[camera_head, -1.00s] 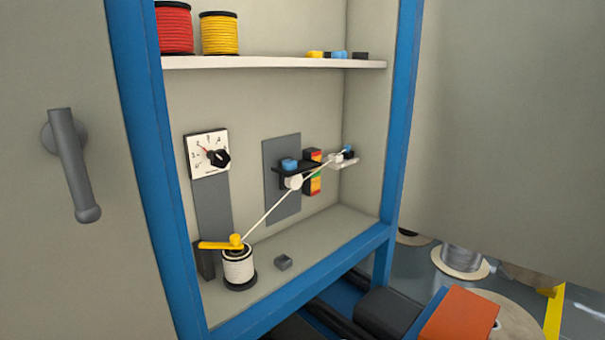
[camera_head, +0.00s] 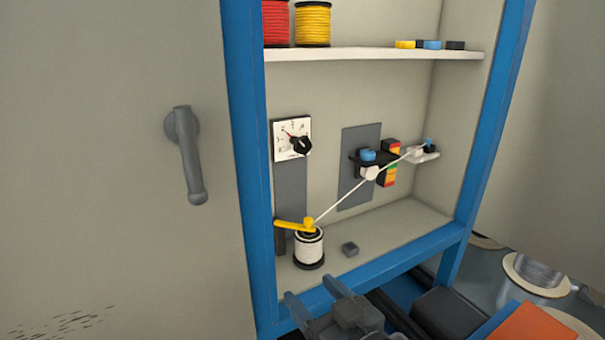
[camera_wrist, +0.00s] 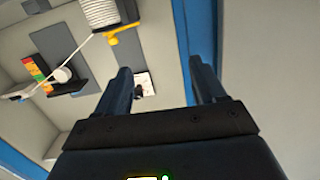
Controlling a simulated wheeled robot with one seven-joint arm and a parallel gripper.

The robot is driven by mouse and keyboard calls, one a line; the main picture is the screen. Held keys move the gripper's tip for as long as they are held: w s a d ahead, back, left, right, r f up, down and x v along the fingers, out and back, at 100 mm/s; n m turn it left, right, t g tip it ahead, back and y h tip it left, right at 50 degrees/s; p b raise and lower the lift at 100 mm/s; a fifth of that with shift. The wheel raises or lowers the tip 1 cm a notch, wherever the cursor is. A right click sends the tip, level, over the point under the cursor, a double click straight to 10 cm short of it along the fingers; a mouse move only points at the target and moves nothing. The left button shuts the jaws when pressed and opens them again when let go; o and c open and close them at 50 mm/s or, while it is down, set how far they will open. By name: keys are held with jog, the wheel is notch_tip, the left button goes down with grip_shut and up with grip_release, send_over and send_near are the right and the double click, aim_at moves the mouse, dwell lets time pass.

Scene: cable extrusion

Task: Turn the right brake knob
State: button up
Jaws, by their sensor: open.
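A blue knob (camera_head: 367,155) sits on a black bracket on the grey plate at the cabinet's back wall. A smaller blue knob (camera_head: 429,143) sits farther right on a white bracket (camera_head: 424,156). A black knob (camera_head: 302,145) is on a white dial plate (camera_head: 283,147) at the left. My gripper (camera_head: 314,296) is low in front of the cabinet frame, open and empty, apart from all the knobs. In the wrist view, the dial plate (camera_wrist: 149,80) shows between the open fingers of my gripper (camera_wrist: 160,76). I cannot tell which knob is the right brake knob.
A white cord (camera_head: 338,202) runs from a spool (camera_head: 308,246) with a yellow crank (camera_head: 295,225) past a white roller (camera_head: 370,173) to the right bracket. A blue frame post (camera_head: 250,170) and the lower blue beam border the opening. A shelf (camera_head: 370,54) is above.

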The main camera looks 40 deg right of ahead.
jog(key=w+d+r+p, duration=0.1)
jog(key=w+d+r, duration=0.7)
jog(key=n+t+h+p, duration=0.1)
jog(key=n, duration=0.1)
send_near(305, 149)
jog(key=w, duration=0.4)
jog(key=p+x, duration=0.1)
jog(key=x, duration=0.2)
jog(key=d+x, duration=0.1)
jog(key=x, duration=0.3)
jog(key=shift+r+p, duration=0.1)
jog(key=shift+p, duration=0.3)
jog(key=c, duration=1)
jog(key=shift+b, duration=0.35)
